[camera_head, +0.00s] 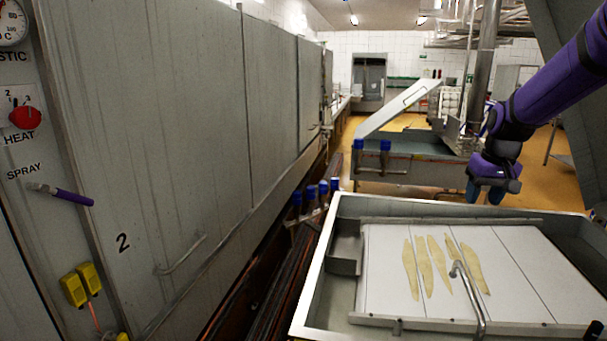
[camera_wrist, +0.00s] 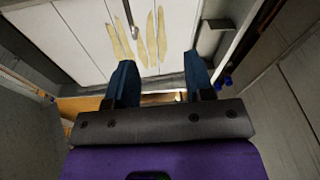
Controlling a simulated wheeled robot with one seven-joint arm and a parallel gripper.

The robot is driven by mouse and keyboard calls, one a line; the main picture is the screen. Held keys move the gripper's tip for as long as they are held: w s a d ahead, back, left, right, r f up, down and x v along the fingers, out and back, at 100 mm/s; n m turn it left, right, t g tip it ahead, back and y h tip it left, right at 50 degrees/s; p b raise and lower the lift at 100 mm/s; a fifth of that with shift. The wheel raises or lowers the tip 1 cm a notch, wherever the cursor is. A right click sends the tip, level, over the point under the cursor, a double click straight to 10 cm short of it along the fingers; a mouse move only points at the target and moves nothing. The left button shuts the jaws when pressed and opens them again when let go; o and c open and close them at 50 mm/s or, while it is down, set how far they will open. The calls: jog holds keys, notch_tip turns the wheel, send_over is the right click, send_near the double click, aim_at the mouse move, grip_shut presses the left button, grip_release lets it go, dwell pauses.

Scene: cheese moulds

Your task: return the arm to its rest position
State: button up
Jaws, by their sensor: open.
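My purple arm comes in from the upper right in the head view. My gripper (camera_head: 484,193) hangs beyond the far rim of a metal tray (camera_head: 324,262), pointing down. In the wrist view my gripper (camera_wrist: 160,82) shows two blue fingers apart, with nothing between them. The fingers lie in front of the near view of the tray's edge and touch nothing that I can make out.
A white board (camera_head: 385,290) with several yellowish strips (camera_head: 427,268) and a metal handle (camera_head: 470,290) lies in the tray. A grey cabinet (camera_head: 200,100) with a purple-handled lever (camera_head: 70,196) stands on the left. A sloped white panel (camera_head: 398,106) stands behind. Yellow floor (camera_head: 425,205) shows beyond.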

jog(key=s+a+r+t, duration=0.1)
jog(key=s+a+r, duration=0.2)
jog(key=s, duration=0.4)
jog(key=s+a+r, duration=0.3)
jog(key=s+r, duration=0.1)
jog(key=s, duration=0.4)
jog(key=s+a+r+t, duration=0.1)
jog(key=s+a+r, duration=0.25)
jog(key=s, duration=0.35)
jog(key=s+a+f+n+t, duration=0.1)
jog(key=s+f, duration=0.1)
jog(key=s, duration=0.8)
jog(key=shift+a, duration=0.3)
